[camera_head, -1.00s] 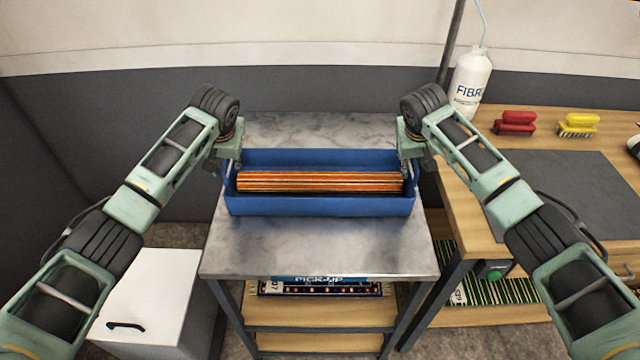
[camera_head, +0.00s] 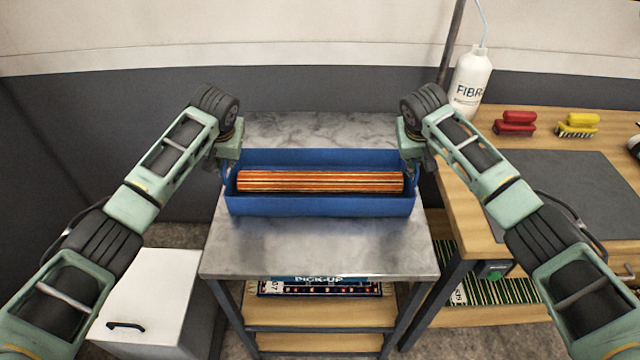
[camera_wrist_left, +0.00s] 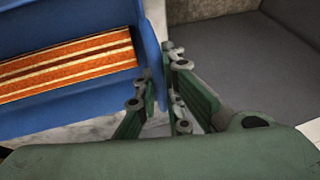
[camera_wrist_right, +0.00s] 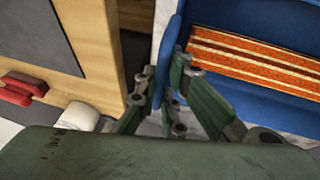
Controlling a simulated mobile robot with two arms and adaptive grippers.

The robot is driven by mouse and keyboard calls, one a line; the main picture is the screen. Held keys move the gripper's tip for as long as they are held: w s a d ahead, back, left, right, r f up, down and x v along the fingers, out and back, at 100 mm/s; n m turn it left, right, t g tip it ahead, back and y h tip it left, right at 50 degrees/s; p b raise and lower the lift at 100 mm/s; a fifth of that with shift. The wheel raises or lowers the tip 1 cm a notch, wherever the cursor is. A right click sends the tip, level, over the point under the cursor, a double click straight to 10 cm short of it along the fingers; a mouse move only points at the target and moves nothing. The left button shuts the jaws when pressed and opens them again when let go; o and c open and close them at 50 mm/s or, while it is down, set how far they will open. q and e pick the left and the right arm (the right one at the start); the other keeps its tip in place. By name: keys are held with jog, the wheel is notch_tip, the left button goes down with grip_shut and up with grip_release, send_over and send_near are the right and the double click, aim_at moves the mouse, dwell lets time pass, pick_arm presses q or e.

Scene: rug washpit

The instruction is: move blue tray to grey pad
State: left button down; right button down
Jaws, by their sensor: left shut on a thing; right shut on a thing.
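The blue tray (camera_head: 320,204) sits on the grey metal top of the pick-up cart (camera_head: 320,250). A rolled orange striped rug (camera_head: 320,182) lies inside it. My left gripper (camera_head: 230,170) is shut on the tray's left end wall, and the left wrist view shows its fingers (camera_wrist_left: 160,95) at the blue wall. My right gripper (camera_head: 411,168) is shut on the right end wall; its fingers (camera_wrist_right: 168,98) show in the right wrist view. The grey pad (camera_head: 570,195) lies flat and bare on the wooden bench to the right.
The wooden bench (camera_head: 465,215) stands right of the cart. A white bottle (camera_head: 470,85), a red brush (camera_head: 515,123) and a yellow brush (camera_head: 578,125) stand behind the pad. A dark pole (camera_head: 452,40) rises behind the bench. A white box (camera_head: 150,295) stands on the floor at left.

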pick_arm(q)
jog(key=shift+w+d+r, duration=0.1)
jog(key=shift+r, duration=0.15)
pick_arm(e)
jog(key=shift+w+r, duration=0.1)
jog(key=shift+r, duration=0.15)
